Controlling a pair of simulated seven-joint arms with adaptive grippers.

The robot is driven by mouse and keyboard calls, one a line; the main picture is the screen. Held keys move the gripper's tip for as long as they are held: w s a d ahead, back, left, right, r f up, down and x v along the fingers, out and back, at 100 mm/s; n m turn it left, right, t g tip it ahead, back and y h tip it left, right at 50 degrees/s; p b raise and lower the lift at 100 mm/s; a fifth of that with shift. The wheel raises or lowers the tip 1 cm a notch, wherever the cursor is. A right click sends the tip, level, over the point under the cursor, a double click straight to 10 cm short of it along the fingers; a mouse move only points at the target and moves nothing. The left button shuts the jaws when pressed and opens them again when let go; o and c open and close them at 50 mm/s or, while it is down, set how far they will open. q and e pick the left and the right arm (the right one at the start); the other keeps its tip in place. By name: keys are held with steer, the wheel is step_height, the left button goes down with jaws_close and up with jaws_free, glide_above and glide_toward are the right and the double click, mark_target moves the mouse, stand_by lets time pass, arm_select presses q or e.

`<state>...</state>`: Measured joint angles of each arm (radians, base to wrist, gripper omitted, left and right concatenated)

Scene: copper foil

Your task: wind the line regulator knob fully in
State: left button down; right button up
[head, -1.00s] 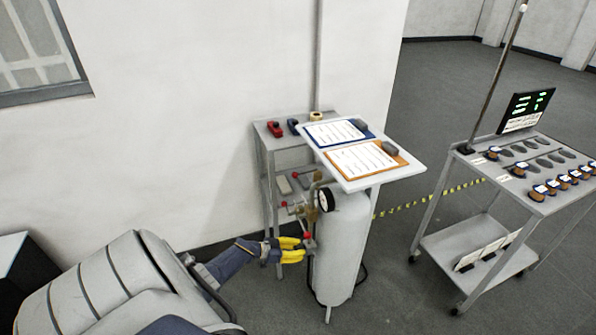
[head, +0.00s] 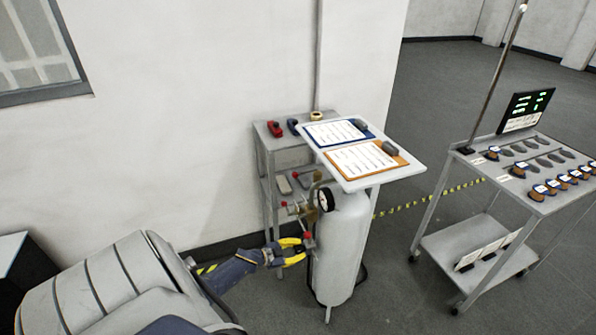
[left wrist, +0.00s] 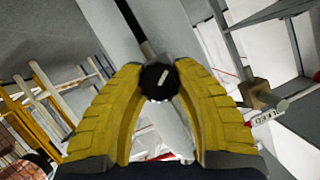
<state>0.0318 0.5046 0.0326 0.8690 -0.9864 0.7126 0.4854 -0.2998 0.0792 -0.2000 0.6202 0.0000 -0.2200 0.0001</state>
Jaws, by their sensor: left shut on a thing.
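The knob (left wrist: 158,80) is black and round with a white mark on its face, seen end-on in the left wrist view. My left gripper (left wrist: 159,78) has its two yellow fingers closed around it, one tip on each side. In the head view my left gripper (head: 305,246) is at the left side of the pale cylinder (head: 342,255), below the gauge (head: 326,200) and brass fittings. The fingers and their small size hide most of the knob there. My right gripper does not show.
A grey shelf cart (head: 262,150) stands against the wall behind the cylinder. A white board with two clipboards (head: 362,160) overhangs the cylinder. A second cart (head: 545,205) with several dark items stands at right. Open floor lies between.

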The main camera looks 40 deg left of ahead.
arm_select(q)
steer(key=shift+m, duration=0.4)
steer(key=shift+t+y, duration=0.3)
steer(key=c, duration=0.9)
jaws_free()
steer(key=shift+s, duration=0.15)
steer(key=v, duration=1.1)
steer(key=shift+s+r, duration=0.2)
steer(key=shift+s, duration=0.15)
steer(key=shift+a, duration=0.15)
